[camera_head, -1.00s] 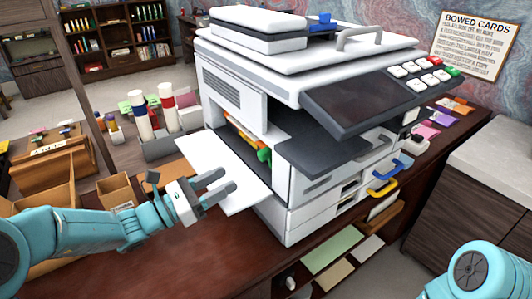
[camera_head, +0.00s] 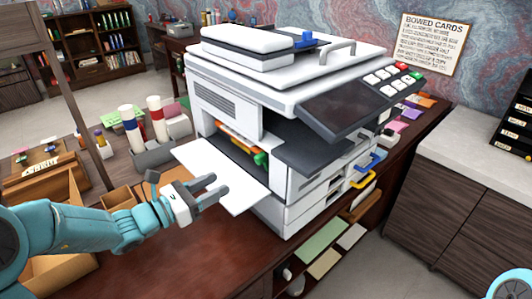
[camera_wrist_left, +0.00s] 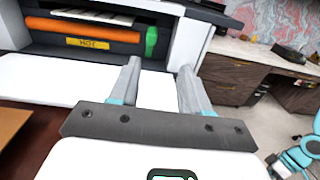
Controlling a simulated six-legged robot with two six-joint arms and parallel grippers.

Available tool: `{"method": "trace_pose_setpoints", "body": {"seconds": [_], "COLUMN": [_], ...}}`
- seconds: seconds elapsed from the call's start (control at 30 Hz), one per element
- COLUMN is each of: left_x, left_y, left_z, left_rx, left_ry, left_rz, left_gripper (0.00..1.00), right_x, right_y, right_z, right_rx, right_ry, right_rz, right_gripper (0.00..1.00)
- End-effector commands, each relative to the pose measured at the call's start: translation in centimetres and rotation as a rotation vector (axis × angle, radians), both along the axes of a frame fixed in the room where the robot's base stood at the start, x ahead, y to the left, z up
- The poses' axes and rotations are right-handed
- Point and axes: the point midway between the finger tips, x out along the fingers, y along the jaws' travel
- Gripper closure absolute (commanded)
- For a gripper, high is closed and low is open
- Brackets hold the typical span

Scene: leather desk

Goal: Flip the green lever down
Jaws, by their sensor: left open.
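The green lever (camera_wrist_left: 151,41) stands upright at the right end of an orange roller (camera_wrist_left: 95,32) inside the printer's open side in the left wrist view. In the head view the lever (camera_head: 260,158) shows small, beside the orange roller (camera_head: 236,143). My left gripper (camera_head: 220,190) is open and empty over the white fold-down side panel (camera_head: 215,165). In the left wrist view its two fingers (camera_wrist_left: 158,85) point toward the opening, apart from the lever.
A yellow "HOT" label (camera_wrist_left: 87,44) sits below the roller. The printer (camera_head: 290,85) has a dark control panel overhanging at right, with blue (camera_head: 375,160) and yellow handles (camera_head: 364,181). Open cardboard boxes (camera_head: 120,198) and a grey holder of rolls (camera_head: 150,155) stand at left.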

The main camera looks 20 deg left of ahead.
Motion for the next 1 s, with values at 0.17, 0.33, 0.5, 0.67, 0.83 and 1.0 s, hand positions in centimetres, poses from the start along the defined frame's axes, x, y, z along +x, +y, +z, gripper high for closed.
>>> {"method": "trace_pose_setpoints", "body": {"seconds": [0.17,0.33,0.5,0.67,0.83,1.0], "left_x": [0.8,3.6,7.1,10.1,12.3,13.3], "left_y": [0.8,-1.1,-3.4,-5.4,-6.9,-7.5], "left_z": [0.7,0.8,0.8,0.8,0.7,0.6], "left_rx": [0.003,0.003,0.003,0.004,0.004,0.003], "left_ry": [0.003,0.001,0.001,0.001,0.001,0.001], "left_rz": [0.032,0.03,0.031,0.03,0.03,0.031], "left_gripper": [0.53,0.53,0.53,0.53,0.53,0.53], "right_x": [0.0,0.0,0.0,0.0,0.0,0.0], "right_y": [0.0,0.0,0.0,0.0,0.0,0.0], "right_z": [1.0,1.6,2.3,3.1,3.6,3.7], "right_rx": [0.0,0.0,0.0,0.0,0.0,0.0], "right_ry": [-0.001,-0.001,-0.001,0.0,-0.001,-0.001], "right_rz": [0.001,0.0,0.001,0.001,0.001,0.001], "right_gripper": [1.0,1.0,1.0,1.0,1.0,1.0]}}
